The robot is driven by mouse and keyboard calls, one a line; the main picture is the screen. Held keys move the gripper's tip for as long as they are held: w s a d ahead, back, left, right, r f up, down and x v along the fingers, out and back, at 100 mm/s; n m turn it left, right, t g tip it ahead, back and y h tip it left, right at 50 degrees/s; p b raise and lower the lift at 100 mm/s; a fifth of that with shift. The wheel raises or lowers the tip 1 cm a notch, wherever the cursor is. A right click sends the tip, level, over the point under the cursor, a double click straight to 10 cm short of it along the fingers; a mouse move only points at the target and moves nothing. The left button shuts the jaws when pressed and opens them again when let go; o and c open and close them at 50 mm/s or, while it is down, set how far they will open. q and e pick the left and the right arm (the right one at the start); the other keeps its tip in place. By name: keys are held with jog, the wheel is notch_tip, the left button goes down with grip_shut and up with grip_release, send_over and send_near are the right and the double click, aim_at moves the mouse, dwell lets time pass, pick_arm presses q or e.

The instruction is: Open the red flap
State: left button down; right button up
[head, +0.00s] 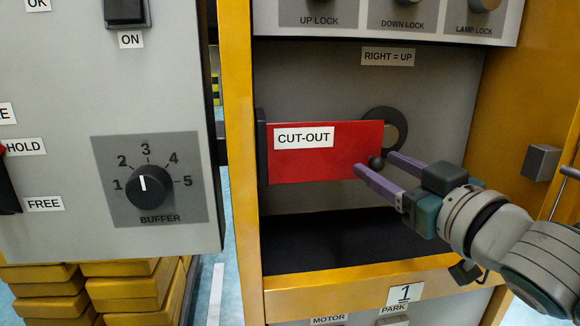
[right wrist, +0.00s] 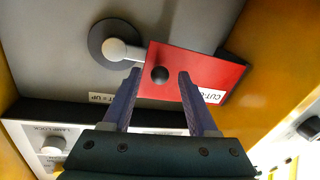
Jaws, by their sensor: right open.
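The red flap (head: 330,165) is a flat plate labelled "CUT-OUT", mounted at its left edge on a dark upright hinge (head: 261,145) in the recess of the cabinet. It lies roughly along the grey back panel and looks closed. A small dark ball knob (head: 376,163) sits near its right edge. The flap also shows in the right wrist view (right wrist: 195,68), with the knob (right wrist: 160,74). My right gripper (head: 374,161) is open, its two purple fingers on either side of the knob, with gaps visible in the right wrist view. My left gripper is out of view.
A round dark disc with a pale lever (right wrist: 122,49) is partly covered by the flap. Yellow posts (head: 240,160) flank the recess, with a black shelf (head: 350,238) below. A grey panel with a BUFFER dial (head: 148,186) stands at left.

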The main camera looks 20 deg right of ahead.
jog(key=shift+w, duration=0.35)
grip_shut()
dwell(0.3)
dwell(0.9)
